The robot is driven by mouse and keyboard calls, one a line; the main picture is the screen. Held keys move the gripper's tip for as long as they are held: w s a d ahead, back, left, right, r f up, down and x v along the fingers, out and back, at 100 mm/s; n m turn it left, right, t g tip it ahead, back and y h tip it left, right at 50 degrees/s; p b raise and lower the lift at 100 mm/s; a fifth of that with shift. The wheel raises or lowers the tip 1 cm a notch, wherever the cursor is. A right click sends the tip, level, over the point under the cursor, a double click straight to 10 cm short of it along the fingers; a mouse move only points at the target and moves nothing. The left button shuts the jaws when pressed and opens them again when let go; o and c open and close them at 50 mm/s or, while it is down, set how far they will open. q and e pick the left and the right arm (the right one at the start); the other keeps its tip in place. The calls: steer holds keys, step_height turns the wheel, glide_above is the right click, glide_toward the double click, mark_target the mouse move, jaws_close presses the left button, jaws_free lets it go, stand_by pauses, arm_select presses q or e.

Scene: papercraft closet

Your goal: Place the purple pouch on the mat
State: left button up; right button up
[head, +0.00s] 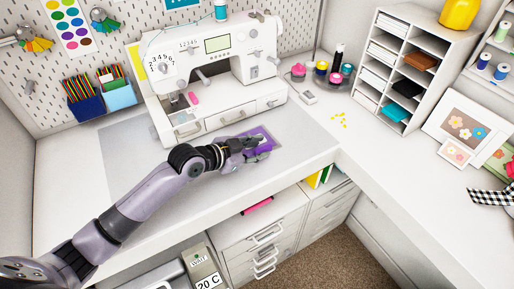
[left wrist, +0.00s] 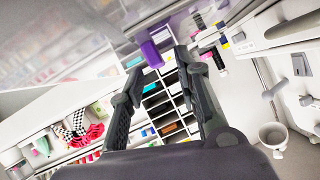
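In the left wrist view, a purple patch that looks like the pouch (left wrist: 151,53) shows between and beyond the fingertips of my left gripper (left wrist: 158,62). The two fingers are apart, with a gap beside the purple. I cannot tell whether either finger touches it. My right gripper is out of view.
The sewing machine (head: 215,60) on its white drawer base (head: 230,118) stands close behind the gripper. Small pots (head: 321,68) and a paper organiser (head: 403,65) stand to the right. Pencil holders (head: 119,97) are at the left. The table's front edge is near the gripper.

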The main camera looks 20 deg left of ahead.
arm_select(q)
steer(key=shift+r, duration=0.25)
steer(key=b+v, duration=0.1)
steer(key=v, duration=0.5)
steer(key=shift+s+a+f, duration=0.15)
steer(key=shift+s+a+r+b, duration=0.2)
steer(key=shift+s+r+b, duration=0.1)
steer(key=shift+s+r, duration=0.1)
